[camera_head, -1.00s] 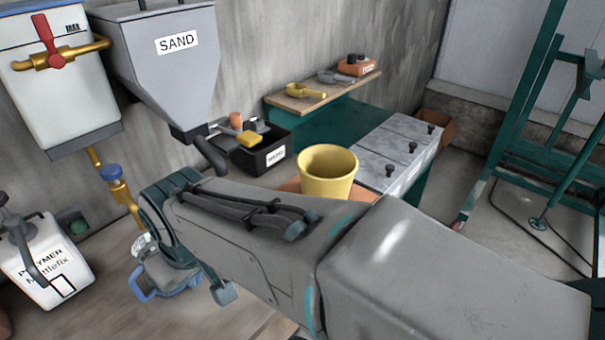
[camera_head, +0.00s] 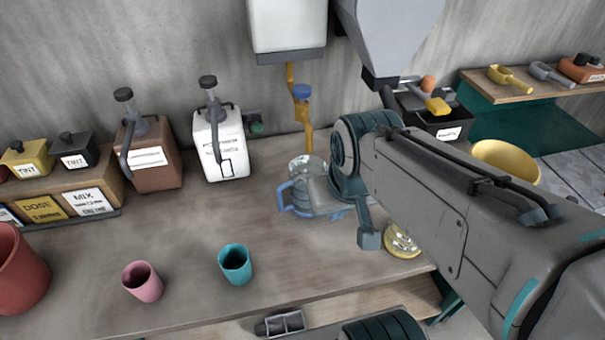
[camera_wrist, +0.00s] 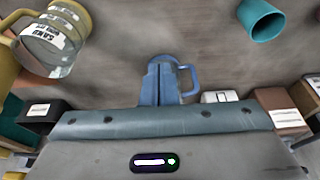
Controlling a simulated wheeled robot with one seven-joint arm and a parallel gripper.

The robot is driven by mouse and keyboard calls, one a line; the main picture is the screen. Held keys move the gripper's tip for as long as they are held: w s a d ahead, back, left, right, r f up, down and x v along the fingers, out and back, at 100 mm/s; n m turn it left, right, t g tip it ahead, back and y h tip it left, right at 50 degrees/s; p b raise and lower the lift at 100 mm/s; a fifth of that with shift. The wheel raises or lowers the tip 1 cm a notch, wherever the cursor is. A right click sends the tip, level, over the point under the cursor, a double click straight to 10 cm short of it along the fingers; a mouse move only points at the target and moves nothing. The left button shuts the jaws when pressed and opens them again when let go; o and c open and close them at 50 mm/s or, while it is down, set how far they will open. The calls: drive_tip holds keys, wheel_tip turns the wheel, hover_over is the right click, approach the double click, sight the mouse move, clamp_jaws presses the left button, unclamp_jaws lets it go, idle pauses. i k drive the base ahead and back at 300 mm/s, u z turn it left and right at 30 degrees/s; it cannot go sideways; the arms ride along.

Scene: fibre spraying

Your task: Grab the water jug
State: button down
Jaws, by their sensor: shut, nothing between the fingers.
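The water jug is clear with a blue handle and blue trim (camera_head: 290,198). It stands on the workbench left of the end of my arm in the head view, partly hidden by it. In the wrist view its blue handle (camera_wrist: 188,80) shows just right of my gripper (camera_wrist: 158,70), whose fingers are shut with nothing between them. The fingers are in front of the jug and hide much of it. I cannot tell whether they touch it.
A jug labelled SAND (camera_wrist: 50,42) stands to one side. A teal cup (camera_head: 235,264) and a pink cup (camera_head: 142,281) stand near the bench front. A white polymer canister (camera_head: 222,145) and a brown canister (camera_head: 148,155) stand behind.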

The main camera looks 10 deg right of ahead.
sight(301, 168)
drive_tip(key=k, duration=1)
drive_tip(key=u, duration=1.65)
drive_tip(key=i, duration=1.1)
drive_tip(key=z, duration=1.7)
